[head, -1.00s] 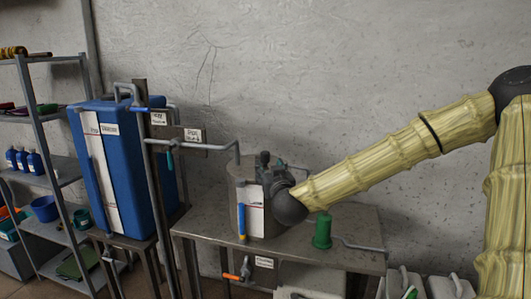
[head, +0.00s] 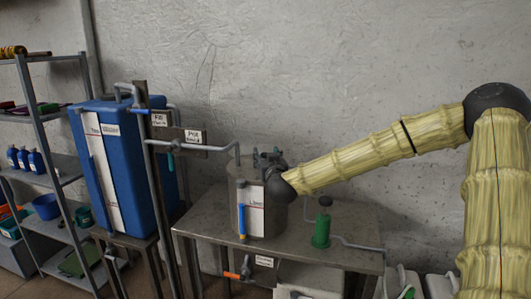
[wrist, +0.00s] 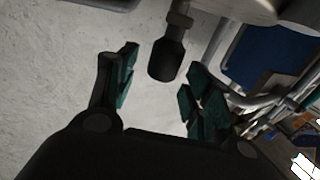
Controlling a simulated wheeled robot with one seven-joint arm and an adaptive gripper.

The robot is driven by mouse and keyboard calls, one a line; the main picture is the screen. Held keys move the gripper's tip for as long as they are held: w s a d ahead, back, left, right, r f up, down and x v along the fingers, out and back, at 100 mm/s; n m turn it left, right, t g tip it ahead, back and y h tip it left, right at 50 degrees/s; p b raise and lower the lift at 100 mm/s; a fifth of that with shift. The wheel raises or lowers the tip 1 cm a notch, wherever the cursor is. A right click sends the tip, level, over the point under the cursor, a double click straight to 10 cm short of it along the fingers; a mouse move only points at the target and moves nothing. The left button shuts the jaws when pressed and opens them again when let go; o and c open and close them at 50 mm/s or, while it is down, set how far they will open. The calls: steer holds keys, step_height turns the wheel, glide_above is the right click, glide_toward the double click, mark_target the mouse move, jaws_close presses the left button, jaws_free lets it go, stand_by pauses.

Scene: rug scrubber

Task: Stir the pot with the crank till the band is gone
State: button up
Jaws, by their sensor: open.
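The grey metal pot (head: 240,212) stands on the metal table, with a white labelled strip (head: 251,205) down its front. My gripper (head: 268,160) is over the pot's top right edge, partly hidden behind my wrist. In the wrist view, my gripper (wrist: 160,66) is open, with a green-padded finger on each side. A dark rounded handle (wrist: 166,62), apparently the crank's grip, hangs between the fingers, with gaps on both sides. The rest of the crank is mostly hidden in the head view.
A green bottle-like fitting (head: 321,230) with a bent pipe stands right of the pot on the table (head: 210,222). A tall blue tank (head: 140,165), a post with pipes (head: 150,180) and shelves (head: 40,150) are left. The wall is behind.

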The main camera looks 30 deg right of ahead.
steer(key=shift+x, duration=1.15)
jaws_close()
